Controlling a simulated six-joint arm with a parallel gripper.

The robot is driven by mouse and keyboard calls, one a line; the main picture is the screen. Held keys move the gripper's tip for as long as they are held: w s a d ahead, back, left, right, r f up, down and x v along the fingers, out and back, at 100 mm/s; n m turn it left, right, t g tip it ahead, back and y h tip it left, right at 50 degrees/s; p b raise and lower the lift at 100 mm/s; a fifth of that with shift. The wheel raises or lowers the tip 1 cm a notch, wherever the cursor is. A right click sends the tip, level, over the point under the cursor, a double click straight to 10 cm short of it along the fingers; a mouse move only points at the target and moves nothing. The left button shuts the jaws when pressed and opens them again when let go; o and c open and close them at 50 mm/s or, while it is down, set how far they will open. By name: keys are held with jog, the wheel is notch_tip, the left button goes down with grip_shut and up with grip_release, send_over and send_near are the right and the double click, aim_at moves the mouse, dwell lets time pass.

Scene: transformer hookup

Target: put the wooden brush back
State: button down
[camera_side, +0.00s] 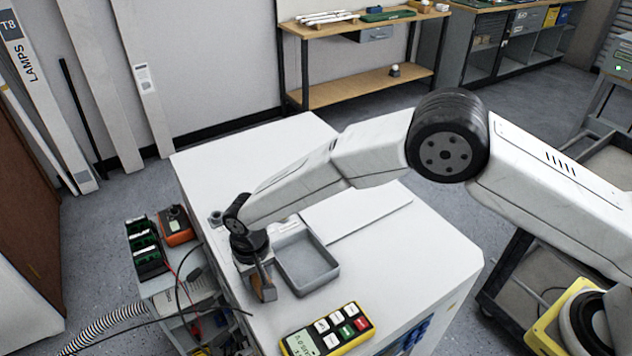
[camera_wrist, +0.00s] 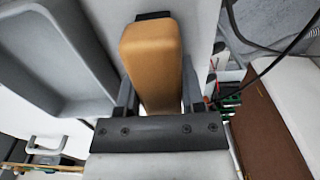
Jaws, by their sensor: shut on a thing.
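My gripper (camera_side: 262,280) points down beside the left side of a grey tray on the white cabinet top. It is shut on the wooden brush (camera_side: 266,290), whose lower end shows between the fingers. In the wrist view the wooden brush (camera_wrist: 153,65) is a tan block between the two jaws (camera_wrist: 157,98), with a dark part at its far end. The grey tray (camera_side: 331,273) looks empty in the side view, and its rim also shows in the wrist view (camera_wrist: 98,45). Whether the brush touches the cabinet top is unclear.
A yellow meter with coloured buttons (camera_side: 327,331) lies near the cabinet's front edge. A low cart with green bins (camera_side: 147,247) and an orange device (camera_side: 176,226) stands left, with cables nearby. The white cabinet top (camera_side: 245,155) is clear at the back.

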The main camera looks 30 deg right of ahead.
jog(key=shift+f, duration=0.1)
jog(key=shift+c, duration=1)
grip_release()
notch_tip(320, 180, up, 12)
jog(key=shift+r, duration=0.15)
dwell(0.3)
